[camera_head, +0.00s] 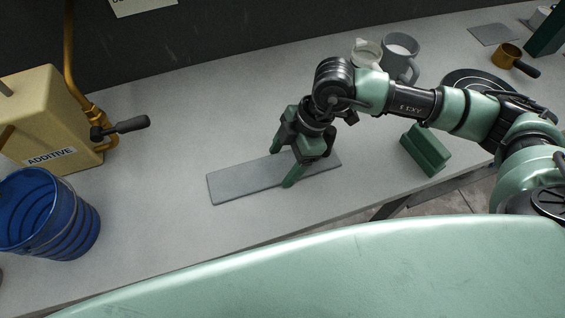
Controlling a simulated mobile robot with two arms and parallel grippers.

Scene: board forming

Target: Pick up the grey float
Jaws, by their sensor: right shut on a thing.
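The grey float (240,182) is a long, flat grey slab on the light grey table, left of centre. My right gripper (285,167) points down over its right half, with one finger at the far long edge and one at the near long edge. The right gripper is shut on the float across its width. The float looks flat on or very close to the table; I cannot tell if there is a gap. The gripper hides part of the float's middle and right. My left gripper is not in view.
A green block (425,149) sits to the right near the front edge. A grey mug (401,58) and a pale jug (367,54) stand behind the arm. A blue bucket (48,215) and a yellow additive container (48,117) are at the left.

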